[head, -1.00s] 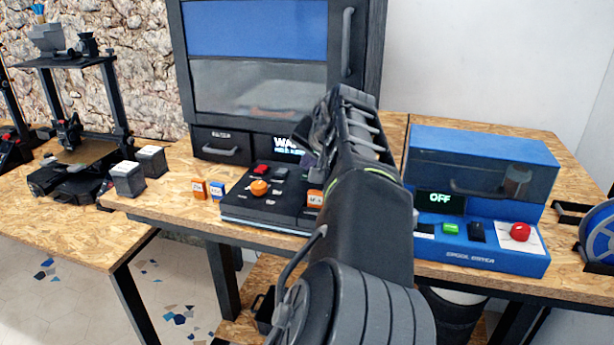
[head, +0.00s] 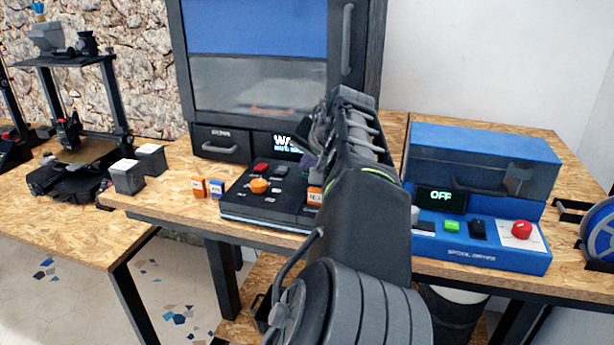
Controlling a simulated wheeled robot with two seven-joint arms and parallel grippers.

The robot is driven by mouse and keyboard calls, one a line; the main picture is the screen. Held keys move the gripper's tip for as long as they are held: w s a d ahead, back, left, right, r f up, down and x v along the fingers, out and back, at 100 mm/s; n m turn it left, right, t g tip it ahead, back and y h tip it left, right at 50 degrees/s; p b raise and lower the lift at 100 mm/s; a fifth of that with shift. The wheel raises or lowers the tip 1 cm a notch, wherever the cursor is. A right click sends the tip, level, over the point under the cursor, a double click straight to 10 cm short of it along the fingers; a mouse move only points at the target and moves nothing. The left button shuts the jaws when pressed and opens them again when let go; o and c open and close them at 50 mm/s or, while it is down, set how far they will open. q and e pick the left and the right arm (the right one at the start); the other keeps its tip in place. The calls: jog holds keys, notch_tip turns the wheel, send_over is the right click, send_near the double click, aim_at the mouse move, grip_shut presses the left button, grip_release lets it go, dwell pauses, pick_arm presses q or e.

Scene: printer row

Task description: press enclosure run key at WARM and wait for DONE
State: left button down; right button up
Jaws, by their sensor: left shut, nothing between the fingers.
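The enclosure (head: 258,87) is a tall dark cabinet with a window and a handle, at the back middle. Its display (head: 285,142) shows white letters starting "WA"; my arm hides the rest. In front of it lies a dark control panel (head: 262,209) with a red key (head: 261,168), an orange knob (head: 259,186) and several small dark keys. My left gripper (head: 312,150) is over the right part of the panel, shut and empty. Its fingertips are mostly hidden by my own arm, so I cannot tell whether they touch a key. My right gripper is not in view.
A blue spool dryer (head: 482,250) with an "OFF" display stands at the right, with a blue spool (head: 600,235) beyond it. Orange and blue small blocks (head: 207,188) and grey cubes (head: 128,178) stand left of the panel. A printer (head: 75,150) is at far left.

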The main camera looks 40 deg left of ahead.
pick_arm(q)
jog(key=shift+f+b, duration=0.35)
jog(key=shift+f, duration=0.1)
dwell(0.6)
jog(key=shift+r, duration=0.1)
jog(key=shift+r+p, duration=0.65)
jog(key=shift+r, duration=0.1)
jog(key=shift+r, duration=0.1)
notch_tip(320, 180, up, 5)
jog(key=p, duration=0.4)
jog(key=shift+f, duration=0.2)
dwell(0.9)
